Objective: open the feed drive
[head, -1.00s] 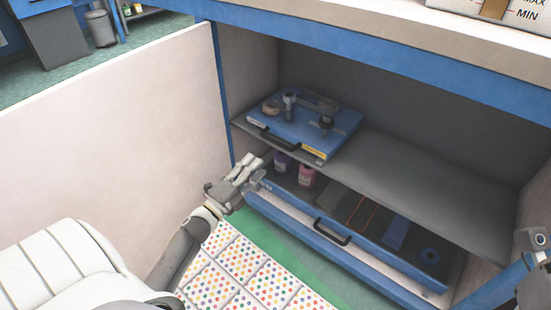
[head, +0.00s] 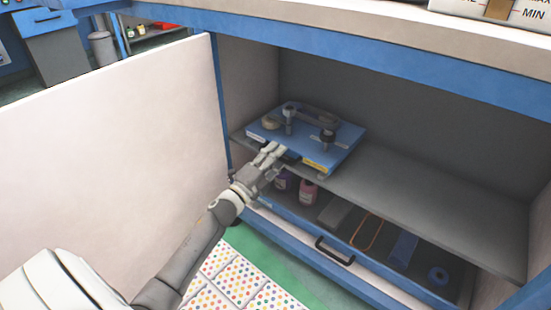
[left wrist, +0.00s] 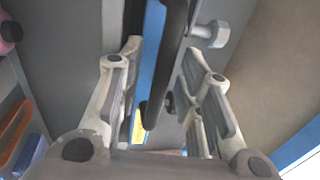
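The likely feed drive is a flat blue unit (head: 325,139) with knobs and a bar on top, on the grey shelf inside the cabinet. Its dark front handle (left wrist: 165,65) passes between my left fingers in the left wrist view. My left gripper (head: 274,154) is at the front of this unit in the head view and hides most of the handle. In the left wrist view the left gripper (left wrist: 163,98) is open, with fingers on both sides of the handle and gaps visible. My right gripper is out of view.
A pale cabinet door (head: 110,155) stands open at the left. The right part of the shelf is clear.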

